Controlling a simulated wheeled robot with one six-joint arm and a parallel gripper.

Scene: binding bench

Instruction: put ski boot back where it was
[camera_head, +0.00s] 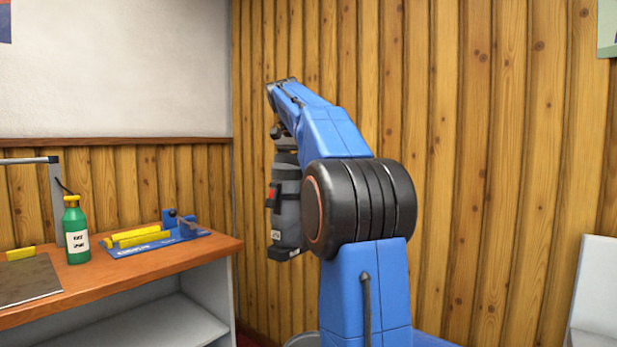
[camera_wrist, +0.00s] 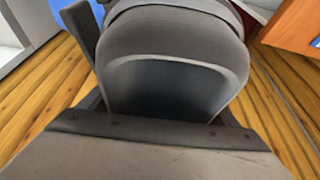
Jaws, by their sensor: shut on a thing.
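The ski boot (camera_head: 288,208) is grey with a small red mark. It hangs roughly upright below my gripper (camera_head: 284,158) in the head view, in the air to the right of the bench. The boot also fills much of the wrist view (camera_wrist: 175,45), with a dark recess in its grey shell. My gripper is shut on the boot. The fingertips are hard to make out, and my arm hides part of the boot's right side.
A plank wall (camera_head: 480,150) stands behind; a white piece (camera_head: 595,295) is at right.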

